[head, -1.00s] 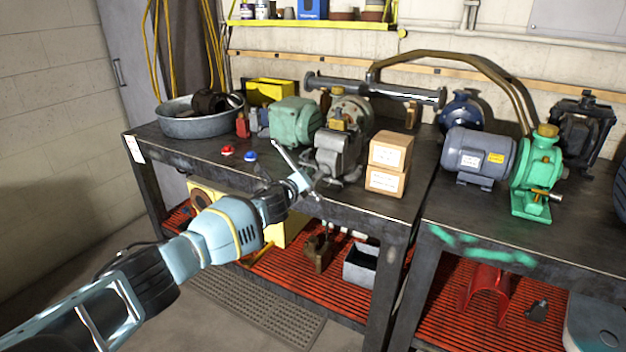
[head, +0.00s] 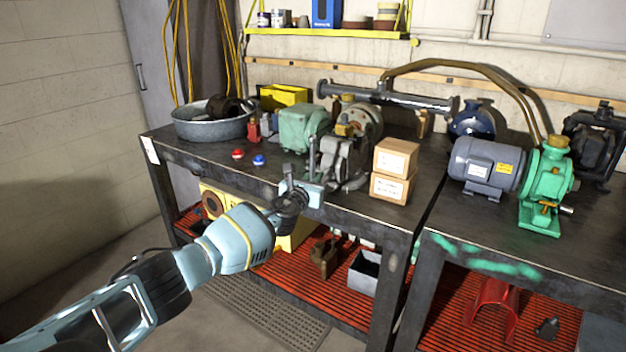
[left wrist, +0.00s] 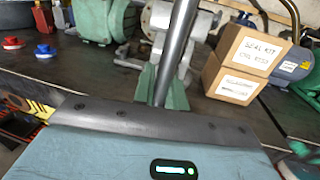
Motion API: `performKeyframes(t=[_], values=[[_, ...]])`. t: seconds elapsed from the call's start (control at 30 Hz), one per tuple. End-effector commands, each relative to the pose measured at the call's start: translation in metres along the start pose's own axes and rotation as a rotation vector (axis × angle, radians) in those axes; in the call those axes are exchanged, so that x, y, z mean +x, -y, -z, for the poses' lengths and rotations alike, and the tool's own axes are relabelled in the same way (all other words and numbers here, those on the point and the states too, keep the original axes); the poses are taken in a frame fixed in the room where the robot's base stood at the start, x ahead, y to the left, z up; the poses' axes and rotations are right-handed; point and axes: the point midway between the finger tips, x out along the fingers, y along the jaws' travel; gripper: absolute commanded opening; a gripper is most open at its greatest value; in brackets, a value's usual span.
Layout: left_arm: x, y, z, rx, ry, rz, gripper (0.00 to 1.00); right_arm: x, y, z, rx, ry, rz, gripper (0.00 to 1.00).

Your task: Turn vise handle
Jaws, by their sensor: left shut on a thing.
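The grey vise (head: 343,160) stands at the front edge of the workbench. Its handle (head: 312,156) is a plain metal bar that stands nearly upright at the vise's front. My left gripper (head: 300,190) is in front of the vise and shut on the lower part of the handle. In the left wrist view, the handle (left wrist: 177,48) rises, leaning slightly right, from between the green fingers of my left gripper (left wrist: 163,88). The handle's lower end is hidden by the gripper. My right gripper is not in view.
Two stacked cardboard boxes (head: 392,172) stand just right of the vise. A green machine part (head: 303,127) stands behind. The floor before the bench is open.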

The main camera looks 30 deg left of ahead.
Motion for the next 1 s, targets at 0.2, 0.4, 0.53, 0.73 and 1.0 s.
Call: performKeyframes(t=[0.2, 0.4, 0.53, 0.73, 1.0], values=[[-0.003, 0.003, 0.011, 0.210, 0.027, -0.005, 0.00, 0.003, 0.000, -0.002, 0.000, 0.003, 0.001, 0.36], [-0.004, 0.008, 0.012, 0.397, 0.063, -0.003, 0.00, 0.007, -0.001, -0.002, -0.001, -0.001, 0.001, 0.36], [-0.005, 0.011, 0.014, 0.518, 0.087, -0.003, 0.00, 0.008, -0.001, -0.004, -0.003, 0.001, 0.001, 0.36], [-0.006, 0.016, 0.017, 0.703, 0.123, -0.001, 0.00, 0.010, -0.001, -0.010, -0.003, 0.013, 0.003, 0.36], [-0.007, 0.021, 0.020, 0.915, 0.166, 0.001, 0.00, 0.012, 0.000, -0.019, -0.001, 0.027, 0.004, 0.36]])
